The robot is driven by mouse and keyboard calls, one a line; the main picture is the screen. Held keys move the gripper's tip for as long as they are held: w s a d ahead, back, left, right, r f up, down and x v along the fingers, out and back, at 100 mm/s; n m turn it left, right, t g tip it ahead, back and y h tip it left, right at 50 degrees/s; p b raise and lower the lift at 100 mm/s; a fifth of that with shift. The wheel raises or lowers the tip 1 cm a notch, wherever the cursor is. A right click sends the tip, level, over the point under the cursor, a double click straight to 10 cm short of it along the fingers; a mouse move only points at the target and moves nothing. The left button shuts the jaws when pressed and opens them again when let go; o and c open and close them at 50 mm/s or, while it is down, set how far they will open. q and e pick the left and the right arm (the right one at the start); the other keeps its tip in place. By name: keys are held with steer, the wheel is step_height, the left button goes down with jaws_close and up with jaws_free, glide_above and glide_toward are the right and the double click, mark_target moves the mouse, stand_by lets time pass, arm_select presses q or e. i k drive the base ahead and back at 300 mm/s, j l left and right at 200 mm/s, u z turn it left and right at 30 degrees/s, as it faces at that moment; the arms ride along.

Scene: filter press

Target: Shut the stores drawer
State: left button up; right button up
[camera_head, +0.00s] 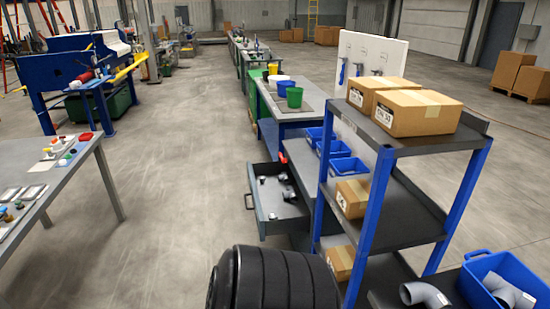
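The stores drawer (284,228) is a grey, open-topped drawer. It is pulled out to the left from under a grey bench (303,160), beside the blue-framed shelf rack. Its handle (249,202) is on the drawer front, facing left. Several small grey and white fittings (287,194) lie inside it. The right end of the drawer is partly hidden by the bench and rack. Neither of my grippers is in view.
A blue-framed shelf rack (371,215) with cardboard boxes (416,112) stands at the right. A blue bin (505,268) is at the lower right. A grey table (77,150) with small parts is at the left. Open floor (175,190) lies between table and drawer.

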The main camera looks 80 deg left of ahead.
mark_target(267, 198)
steer(key=u, duration=1.8)
